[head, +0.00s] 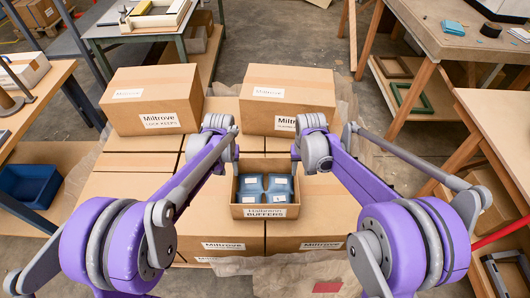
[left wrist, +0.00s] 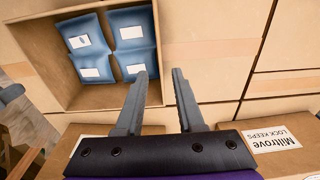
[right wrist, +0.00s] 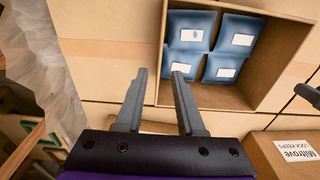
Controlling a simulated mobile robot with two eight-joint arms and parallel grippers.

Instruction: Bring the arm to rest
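My left arm and right arm reach forward over a stack of cardboard boxes in the head view. My left gripper (head: 236,165) hangs at the left side of an open carton (head: 265,211) labelled BUFFERS, and my right gripper (head: 295,165) at its right side. In the left wrist view my left gripper (left wrist: 159,72) has its two fingers apart with nothing between them. In the right wrist view my right gripper (right wrist: 160,72) is likewise open and empty. Several blue packets (head: 280,184) with white labels lie inside the carton; they also show in both wrist views.
Two closed cartons, one at left (head: 155,90) and one at right (head: 290,90), stand on the stack beyond the arms. A workbench (head: 450,35) is at the back right and a wooden table (head: 500,120) at the right. A blue bin (head: 30,184) sits low at left.

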